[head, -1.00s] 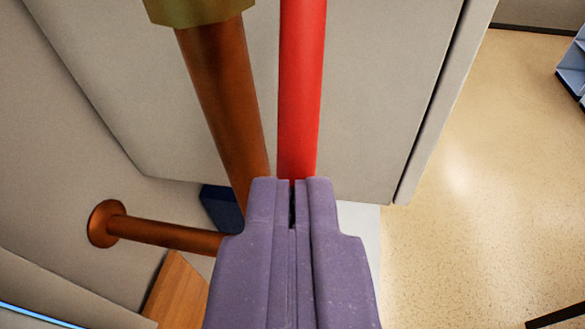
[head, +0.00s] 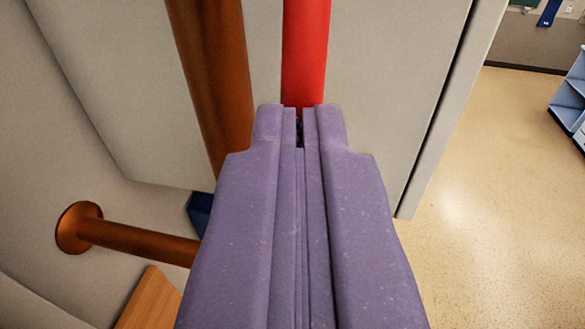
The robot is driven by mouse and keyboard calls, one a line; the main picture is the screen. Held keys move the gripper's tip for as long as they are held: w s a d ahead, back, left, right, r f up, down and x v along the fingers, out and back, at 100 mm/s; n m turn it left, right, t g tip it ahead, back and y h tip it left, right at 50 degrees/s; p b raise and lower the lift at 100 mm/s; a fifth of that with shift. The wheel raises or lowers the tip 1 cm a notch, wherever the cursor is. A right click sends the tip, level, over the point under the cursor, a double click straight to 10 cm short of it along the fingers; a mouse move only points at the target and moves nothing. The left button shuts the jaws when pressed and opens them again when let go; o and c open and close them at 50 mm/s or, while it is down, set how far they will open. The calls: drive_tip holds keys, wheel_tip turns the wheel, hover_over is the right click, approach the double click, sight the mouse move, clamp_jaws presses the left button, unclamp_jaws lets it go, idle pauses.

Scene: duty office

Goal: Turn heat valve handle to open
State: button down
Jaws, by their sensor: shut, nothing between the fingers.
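The red valve handle (head: 305,50) is a straight bar that comes down from the top edge at the middle of the head view. Its lower end is hidden behind my gripper's fingertips. My gripper (head: 299,110), with purple fingers, is shut and empty, its tips overlapping the handle's lower end in the picture. I cannot tell whether they touch it. A copper pipe (head: 213,75) runs down just left of the handle. The valve body is out of view.
A copper side pipe (head: 140,241) joins the wall at a round flange on the left. A pale cabinet panel (head: 385,90) stands behind the handle. Open speckled floor (head: 480,200) lies on the right, with blue-grey shelving (head: 570,105) at the far right. A wooden piece (head: 150,300) is at lower left.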

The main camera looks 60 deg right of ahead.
drive_tip(key=shift+w+d+f+t+h+b, duration=0.25)
drive_tip(key=shift+d+b, duration=0.2)
drive_tip(key=shift+b, duration=0.6)
drive_tip(key=shift+w+d+f+t+h+b, duration=0.15)
drive_tip(key=shift+d+f+h+b, duration=0.3)
drive_tip(key=shift+b, duration=0.65)
drive_tip(key=shift+w+d+f+t+h+b, duration=0.15)
drive_tip(key=shift+d+b, duration=0.35)
drive_tip(key=shift+b, duration=0.55)
drive_tip(key=shift+r, duration=0.1)
